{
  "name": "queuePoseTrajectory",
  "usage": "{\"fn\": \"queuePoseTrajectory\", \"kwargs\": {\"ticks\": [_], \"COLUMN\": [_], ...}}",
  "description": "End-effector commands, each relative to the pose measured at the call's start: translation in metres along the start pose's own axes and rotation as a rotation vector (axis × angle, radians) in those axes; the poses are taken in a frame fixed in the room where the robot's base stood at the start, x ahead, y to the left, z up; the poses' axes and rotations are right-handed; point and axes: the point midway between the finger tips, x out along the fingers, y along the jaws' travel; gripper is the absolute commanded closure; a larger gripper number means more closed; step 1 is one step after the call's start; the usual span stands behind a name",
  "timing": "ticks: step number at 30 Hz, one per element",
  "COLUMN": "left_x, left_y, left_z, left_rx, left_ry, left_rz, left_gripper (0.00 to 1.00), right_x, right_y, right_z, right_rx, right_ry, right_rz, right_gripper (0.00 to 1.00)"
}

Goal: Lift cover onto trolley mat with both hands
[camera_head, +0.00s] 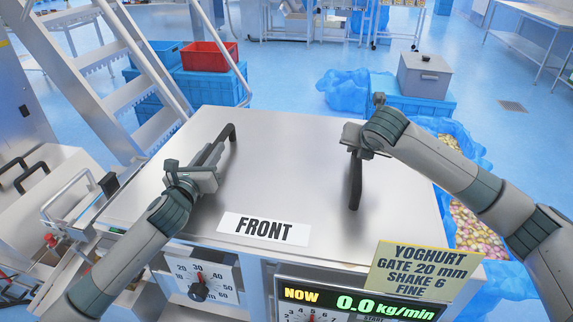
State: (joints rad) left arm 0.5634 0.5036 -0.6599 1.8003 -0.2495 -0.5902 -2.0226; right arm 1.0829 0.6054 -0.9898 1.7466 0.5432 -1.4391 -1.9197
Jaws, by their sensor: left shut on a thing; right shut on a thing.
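The cover (280,180) is a wide, flat steel plate with a white FRONT label and a black handle at each side. It lies over the machine; I cannot tell whether it is in contact or slightly raised. My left gripper (214,157) is shut on the left handle (231,132), hiding part of it. My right gripper (354,148) is shut on the right handle (355,188), hiding its far end. I cannot make out a trolley mat for certain.
A metal ladder (110,75) stands at the left, near blue crates and a red crate (209,58). A YOGHURT sign (422,270) and a display (355,301) are at the front. A blue-lined bin of snacks (478,228) is at the right.

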Motion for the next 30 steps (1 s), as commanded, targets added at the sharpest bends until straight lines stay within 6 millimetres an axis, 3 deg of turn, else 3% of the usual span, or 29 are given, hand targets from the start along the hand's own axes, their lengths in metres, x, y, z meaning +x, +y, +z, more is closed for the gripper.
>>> {"fn": "queuePoseTrajectory", "kwargs": {"ticks": [21,22,30], "left_x": [-0.0003,0.0003,0.0003], "left_y": [-0.0015,-0.0031,-0.0035], "left_z": [-0.0011,0.0063,0.0080], "left_rx": [-0.005,-0.004,-0.004], "left_ry": [0.002,-0.009,-0.008], "left_rz": [-0.001,-0.005,-0.006], "left_gripper": [1.00,1.00,1.00], "right_x": [-0.0003,-0.0037,-0.0051], "right_y": [0.0014,0.0033,0.0037], "right_z": [0.0004,0.0061,0.0071], "right_rx": [0.000,0.002,0.002], "right_ry": [-0.001,-0.011,-0.010], "right_rz": [0.003,0.008,0.008], "right_gripper": [1.00,1.00,1.00]}}
